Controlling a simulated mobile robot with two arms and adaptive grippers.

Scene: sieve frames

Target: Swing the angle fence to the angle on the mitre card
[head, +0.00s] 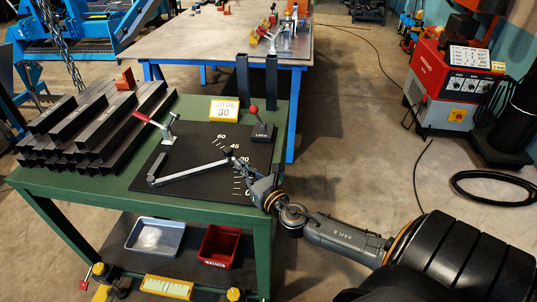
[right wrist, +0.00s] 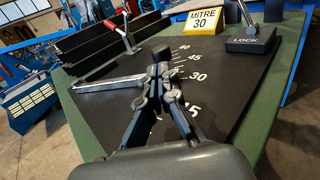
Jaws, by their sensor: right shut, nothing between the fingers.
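The angle fence (head: 190,171) is a grey bar lying across a black plate (head: 185,148) on the green bench. A dark upright knob (head: 228,152) stands at its right end, beside the white angle scale; it also shows in the right wrist view (right wrist: 160,54). The yellow-framed mitre card (head: 223,110) reads MITRE 30. The lock lever (head: 258,126) has a red ball top and a black base marked LOCK. My right gripper (head: 239,162) is shut and empty, its fingertips close to the knob. I cannot tell whether they touch. The fingers partly hide the scale near 30 and 15.
A red-handled clamp (head: 160,128) stands at the plate's back left. Stacked dark tubes (head: 95,125) fill the bench's left side. A grey tray (head: 155,236) and red bin (head: 219,246) sit on the lower shelf.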

